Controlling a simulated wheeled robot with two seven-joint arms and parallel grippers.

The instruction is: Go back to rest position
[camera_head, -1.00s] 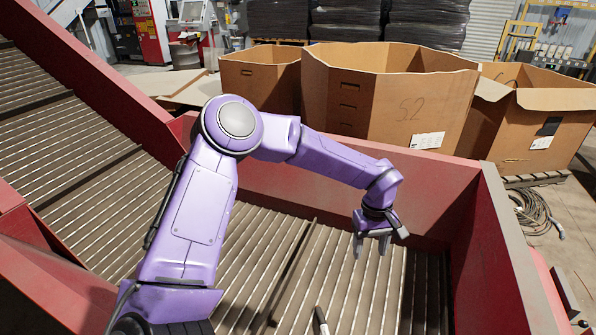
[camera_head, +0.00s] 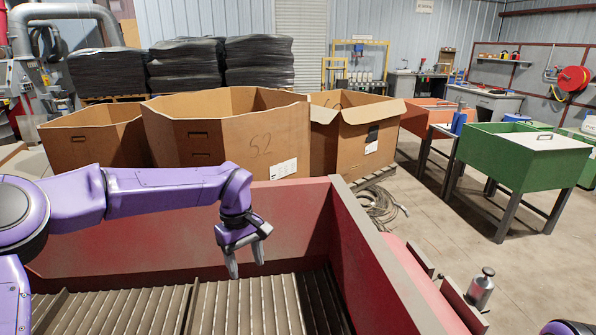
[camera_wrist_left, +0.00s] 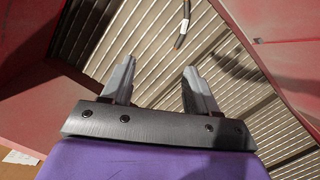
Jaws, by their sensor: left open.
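My left gripper (camera_head: 246,263) is open and empty. It hangs with its fingers pointing down inside the red-walled trough, above the slatted metal bed (camera_head: 150,312). In the left wrist view, its two grey fingers (camera_wrist_left: 157,72) stand apart with nothing between them. A short dark cable piece (camera_wrist_left: 183,22) with a pale band lies on the slats beyond the fingertips, clear of them. My right gripper is not in view; only a purple part of me shows at the bottom right corner of the head view.
The trough's red right wall (camera_head: 370,255) stands beside the gripper. A large cardboard box (camera_head: 228,130) stands behind the trough, with others either side. A cable coil (camera_head: 380,207) lies on the floor. A green table (camera_head: 522,160) and a metal weight (camera_head: 481,288) are at right.

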